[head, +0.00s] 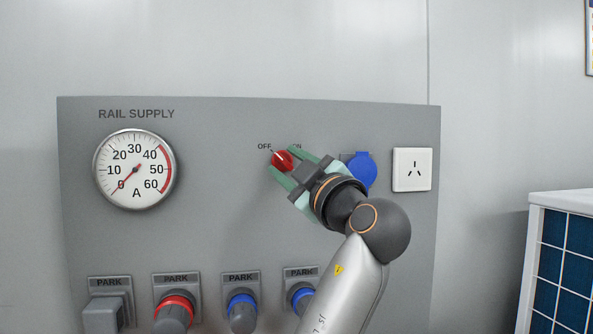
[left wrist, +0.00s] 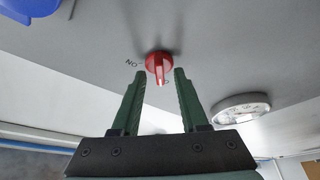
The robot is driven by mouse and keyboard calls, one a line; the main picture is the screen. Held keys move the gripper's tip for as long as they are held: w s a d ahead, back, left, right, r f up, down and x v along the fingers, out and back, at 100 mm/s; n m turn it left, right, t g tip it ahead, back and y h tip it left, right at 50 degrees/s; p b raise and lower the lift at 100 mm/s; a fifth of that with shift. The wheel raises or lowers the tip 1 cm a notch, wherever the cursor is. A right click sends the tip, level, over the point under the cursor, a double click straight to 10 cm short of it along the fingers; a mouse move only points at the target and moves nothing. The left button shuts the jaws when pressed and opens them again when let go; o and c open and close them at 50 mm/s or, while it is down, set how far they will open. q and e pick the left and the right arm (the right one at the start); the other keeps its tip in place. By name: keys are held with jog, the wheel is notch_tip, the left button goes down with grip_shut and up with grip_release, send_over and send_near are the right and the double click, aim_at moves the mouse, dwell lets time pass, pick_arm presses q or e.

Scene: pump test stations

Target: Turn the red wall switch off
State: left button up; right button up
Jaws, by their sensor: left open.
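The red wall switch (head: 283,161) is a round knob with a raised handle on the grey panel, below the OFF and ON labels. Its white pointer line leans up and left toward OFF. In the left wrist view the red switch (left wrist: 158,66) sits between the fingertips, its handle over the partly hidden label opposite ON. My left gripper (head: 282,160) is open, with its green fingers on either side of the knob. In the wrist view the left gripper (left wrist: 160,73) shows gaps beside the knob; I cannot tell whether either finger touches it. My right gripper is not in view.
A dial gauge (head: 135,169) labelled RAIL SUPPLY reads near 0. A blue socket cover (head: 362,168) and a white outlet (head: 412,170) are right of the gripper. Several PARK connectors, including a red one (head: 174,308), line the panel below. A blue-panelled unit (head: 565,270) stands at right.

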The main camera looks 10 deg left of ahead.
pick_arm(q)
jog(key=b+v, duration=0.1)
jog(key=v, duration=1.1)
jog(key=shift+s+d, duration=0.1)
